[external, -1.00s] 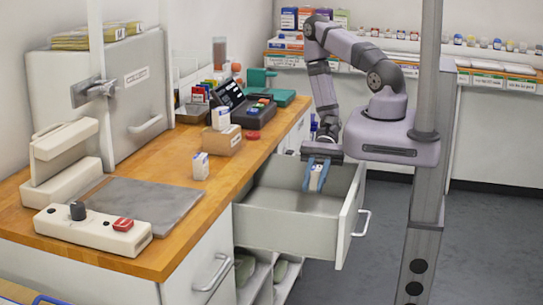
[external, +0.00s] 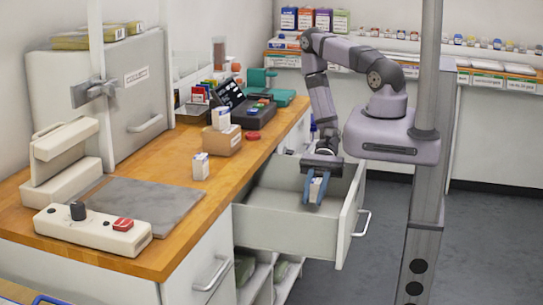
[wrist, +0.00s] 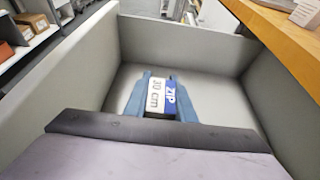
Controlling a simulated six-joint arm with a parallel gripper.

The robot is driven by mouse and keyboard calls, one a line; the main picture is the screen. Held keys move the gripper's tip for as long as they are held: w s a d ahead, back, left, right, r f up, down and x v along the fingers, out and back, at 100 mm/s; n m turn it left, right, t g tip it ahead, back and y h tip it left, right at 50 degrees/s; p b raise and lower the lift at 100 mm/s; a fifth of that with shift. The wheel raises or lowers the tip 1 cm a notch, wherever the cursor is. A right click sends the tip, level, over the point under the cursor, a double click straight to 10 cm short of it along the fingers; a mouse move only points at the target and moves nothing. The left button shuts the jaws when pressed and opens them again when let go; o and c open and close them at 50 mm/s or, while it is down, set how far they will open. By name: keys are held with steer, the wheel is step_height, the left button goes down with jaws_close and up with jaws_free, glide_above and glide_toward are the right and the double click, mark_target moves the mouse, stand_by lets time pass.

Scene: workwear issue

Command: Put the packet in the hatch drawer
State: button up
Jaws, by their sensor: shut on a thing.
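The hatch drawer (external: 285,226) is pulled open from the counter and is a deep grey box. Its walls also surround my gripper in the wrist view (wrist: 185,42). My gripper (external: 315,192) points down inside the drawer, with its blue fingers low, close to the floor. In the wrist view my gripper (wrist: 160,98) is shut on the packet (wrist: 157,95), a small white and blue piece marked "ZIP" and "30 cm". The fingers hide most of the packet in the external view. I cannot tell whether it touches the drawer floor.
The wooden counter (external: 170,225) runs along the drawer's left side. On it stand a small white box (external: 200,166), a cardboard box (external: 222,140) and a grey mat (external: 145,210). A grey post (external: 425,180) stands to the right. The drawer floor around my fingers looks bare.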

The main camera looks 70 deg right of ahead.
mark_target(319, 179)
steer(key=shift+f+b, duration=0.5)
steer(key=shift+f, duration=0.1)
steer(key=o, duration=1.1)
steer(key=shift+c, duration=0.2)
steer(key=shift+r, duration=0.2)
steer(key=shift+r+p, duration=0.65)
steer(key=shift+p, duration=0.1)
steer(key=b+v, duration=0.3)
steer(key=v, duration=0.7)
steer(key=shift+d+f, duration=0.1)
steer(key=shift+d, duration=0.2)
steer(key=shift+d+r, duration=0.35)
steer(key=shift+d, duration=0.25)
